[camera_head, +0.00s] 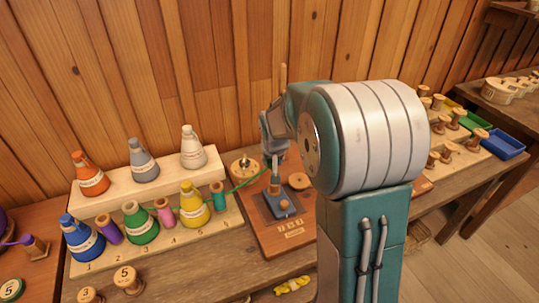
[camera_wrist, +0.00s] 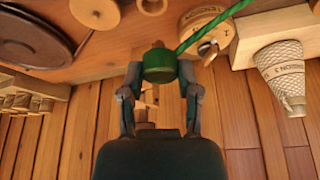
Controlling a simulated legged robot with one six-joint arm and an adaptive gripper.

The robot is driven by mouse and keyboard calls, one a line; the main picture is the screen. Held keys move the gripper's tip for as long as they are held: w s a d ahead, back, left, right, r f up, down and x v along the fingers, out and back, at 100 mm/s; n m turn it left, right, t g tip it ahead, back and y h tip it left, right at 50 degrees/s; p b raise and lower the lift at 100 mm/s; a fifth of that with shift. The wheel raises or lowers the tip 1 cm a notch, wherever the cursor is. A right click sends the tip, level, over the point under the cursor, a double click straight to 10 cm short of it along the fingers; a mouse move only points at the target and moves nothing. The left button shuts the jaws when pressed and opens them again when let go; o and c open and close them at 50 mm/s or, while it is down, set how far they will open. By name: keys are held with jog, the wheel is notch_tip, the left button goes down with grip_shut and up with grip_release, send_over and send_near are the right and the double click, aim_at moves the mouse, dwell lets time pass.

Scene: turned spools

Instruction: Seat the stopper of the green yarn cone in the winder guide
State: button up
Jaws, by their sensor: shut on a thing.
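My gripper (camera_wrist: 160,88) is shut on a green stopper (camera_wrist: 158,66) with a small wooden tip. In the head view my gripper (camera_head: 271,155) is above the winder board (camera_head: 262,238), partly behind my arm. Green yarn (camera_wrist: 216,25) runs from the stopper, and in the head view the yarn (camera_head: 243,183) runs left toward the cone stand. The green yarn cone (camera_head: 142,226) stands upright in the front row. A blue-grey block with a wooden knob (camera_head: 283,205) sits on the winder board. I cannot tell which part is the guide, or whether the stopper touches it.
Several other cones, such as the yellow one (camera_head: 194,207), and small spools fill the stepped stand (camera_head: 225,224) at left. At right are spools and a blue tray (camera_head: 504,145). A plank wall is behind.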

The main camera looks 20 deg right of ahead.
jog(key=f, duration=0.2)
jog(key=d+f, duration=0.1)
jog(key=shift+f, duration=0.85)
jog(key=shift+a+f, duration=0.1)
jog(key=shift+a, duration=0.2)
jog(key=shift+d, duration=0.25)
jog(key=shift+a, duration=0.2)
jog(key=shift+f, duration=0.15)
jog(key=shift+f, duration=0.85)
jog(key=o, duration=0.8)
jog(key=shift+o, duration=0.4)
